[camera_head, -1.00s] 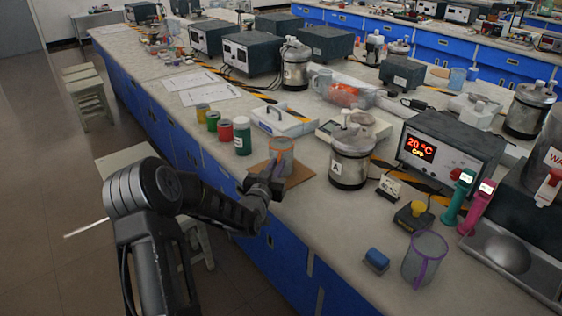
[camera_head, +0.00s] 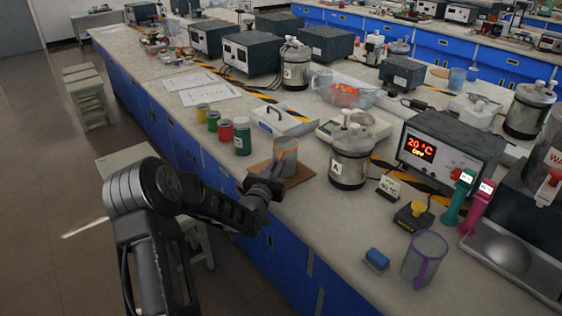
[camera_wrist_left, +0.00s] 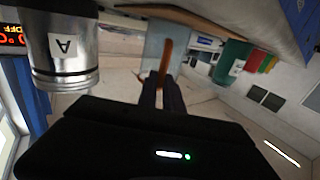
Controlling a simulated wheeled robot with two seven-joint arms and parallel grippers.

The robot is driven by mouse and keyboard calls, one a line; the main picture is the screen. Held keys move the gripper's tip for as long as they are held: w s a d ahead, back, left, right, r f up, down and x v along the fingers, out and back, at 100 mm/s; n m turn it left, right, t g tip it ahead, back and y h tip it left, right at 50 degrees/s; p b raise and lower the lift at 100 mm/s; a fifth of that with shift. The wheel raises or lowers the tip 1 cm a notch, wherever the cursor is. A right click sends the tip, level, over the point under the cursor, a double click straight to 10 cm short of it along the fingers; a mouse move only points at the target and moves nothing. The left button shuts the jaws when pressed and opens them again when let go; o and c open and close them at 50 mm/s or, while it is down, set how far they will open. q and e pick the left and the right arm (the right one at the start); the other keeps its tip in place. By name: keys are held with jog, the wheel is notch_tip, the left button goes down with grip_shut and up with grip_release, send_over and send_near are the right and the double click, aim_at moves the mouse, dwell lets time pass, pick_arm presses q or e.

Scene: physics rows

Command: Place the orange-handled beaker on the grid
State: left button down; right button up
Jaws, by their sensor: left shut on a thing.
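The orange-handled beaker (camera_head: 288,148) is clear grey with an orange handle, at the brown board on the near bench. It also shows in the left wrist view (camera_wrist_left: 153,49). My left gripper (camera_head: 273,184) is at its near side. In the left wrist view its fingers (camera_wrist_left: 161,94) are shut on the orange handle. The beaker looks upright; I cannot tell whether its base touches the board. I cannot make out a surface that is clearly a grid. My right gripper is not in view.
The brown board (camera_head: 300,177) lies under or behind the beaker. A steel pot marked A (camera_head: 349,165) stands to its right, and green (camera_head: 242,137) and red jars to its left. A purple-handled beaker (camera_head: 424,258) and blue block (camera_head: 376,260) are at the front right.

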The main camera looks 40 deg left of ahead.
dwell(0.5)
pick_arm(q)
notch_tip(320, 180, up, 10)
jog(key=shift+b, duration=0.4)
jog(key=shift+s, duration=0.1)
dwell(0.5)
